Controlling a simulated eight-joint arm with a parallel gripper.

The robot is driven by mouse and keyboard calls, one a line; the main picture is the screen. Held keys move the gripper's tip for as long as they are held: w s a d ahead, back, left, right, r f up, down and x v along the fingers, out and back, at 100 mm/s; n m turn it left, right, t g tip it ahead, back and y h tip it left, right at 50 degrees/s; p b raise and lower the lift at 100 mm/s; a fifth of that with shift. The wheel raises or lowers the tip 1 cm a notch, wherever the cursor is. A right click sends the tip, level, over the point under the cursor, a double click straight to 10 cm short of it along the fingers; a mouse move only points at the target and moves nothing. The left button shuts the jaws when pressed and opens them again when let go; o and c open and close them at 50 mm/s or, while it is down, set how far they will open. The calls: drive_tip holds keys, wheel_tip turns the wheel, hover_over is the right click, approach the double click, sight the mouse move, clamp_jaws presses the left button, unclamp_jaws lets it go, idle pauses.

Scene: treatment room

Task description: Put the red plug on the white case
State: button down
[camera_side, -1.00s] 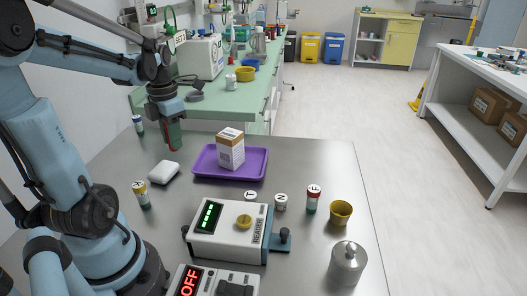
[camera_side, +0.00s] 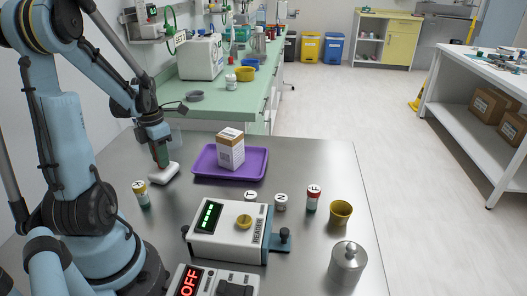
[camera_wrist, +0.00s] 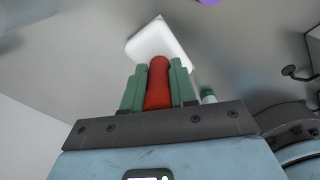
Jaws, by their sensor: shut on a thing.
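The red plug (camera_wrist: 158,84) is upright between the green fingers of my gripper (camera_wrist: 158,92) in the wrist view. My gripper (camera_side: 161,156) is shut on it. The white case (camera_side: 164,174) lies on the metal table at the left in the side view. My fingertips are right over the case there, at its upper edge in the picture. In the wrist view the white case (camera_wrist: 160,42) shows just beyond the plug's tip. I cannot tell whether the plug touches the case; the plug is mostly hidden by the fingers in the side view.
A purple tray (camera_side: 256,174) with a carton (camera_side: 230,149) stands right of the case. A yellow-capped vial (camera_side: 142,194) stands in front of it. The reader box (camera_side: 228,230), a red-capped vial (camera_side: 313,198), a yellow cup (camera_side: 341,212) and a steel jar (camera_side: 347,263) are further right and nearer.

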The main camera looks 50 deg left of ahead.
drive_tip(key=shift+f, duration=0.1)
drive_tip(key=c, duration=0.9)
unclamp_jaws()
wheel_tip(320, 180, up, 12)
drive_tip(key=shift+r, duration=0.1)
drive_tip(key=w+d+f+n+t, duration=0.1)
drive_tip(key=w+d+n+t, duration=0.2)
drive_tip(key=d+n, duration=1.1)
drive_tip(key=w+d+f+n+t, duration=0.1)
drive_tip(key=w+d+n+t, duration=0.3)
drive_tip(key=d+n, duration=1)
drive_tip(key=w+n, duration=0.3)
drive_tip(key=n, duration=0.3)
drive_tip(key=shift+f, duration=0.15)
